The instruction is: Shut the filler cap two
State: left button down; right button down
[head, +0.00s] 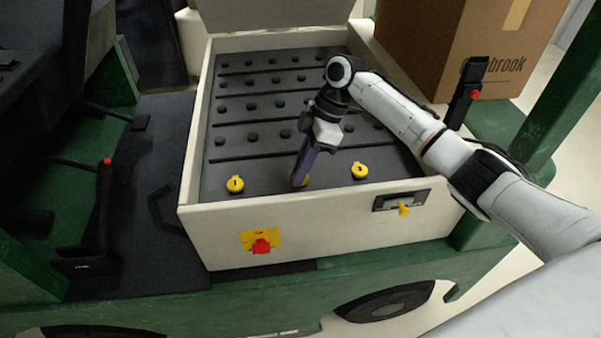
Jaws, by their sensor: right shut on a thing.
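Three yellow filler caps sit in a row near the front edge of the dark battery top in the cream box. The middle cap (306,182) is mostly hidden behind my right gripper (300,178), so its lid position cannot be made out. The left cap (235,184) and the right cap (359,171) are in plain sight; their marks are too small to read surely. My right gripper points down with its fingertips at the middle cap and is shut on it. My left gripper is not in view.
The cream box (192,170) has a raised lid (270,14) at the back. Its front carries a red knob (261,246) and a yellow key-like handle (404,209). A cardboard box (465,45) stands at the back right. A black lever (465,95) rises right of the box.

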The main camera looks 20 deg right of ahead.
jog(key=shift+w+f+g+b, duration=0.1)
jog(key=shift+w+g+b, duration=0.25)
jog(key=shift+g+b, duration=0.2)
jog(key=b, duration=0.1)
jog(key=g+b, duration=0.1)
jog(key=b, duration=0.1)
jog(key=shift+w+d+f+g+y, duration=0.15)
jog(key=shift+w+g+y, duration=0.1)
jog(key=shift+y, duration=0.15)
jog(key=shift+w+m+g+b, duration=0.1)
jog(key=shift+m+g+b, duration=0.2)
jog(key=shift+b, duration=1.3)
jog(key=shift+d, duration=0.1)
jog(key=c, duration=1.9)
grip_release()
jog(key=shift+o, duration=0.2)
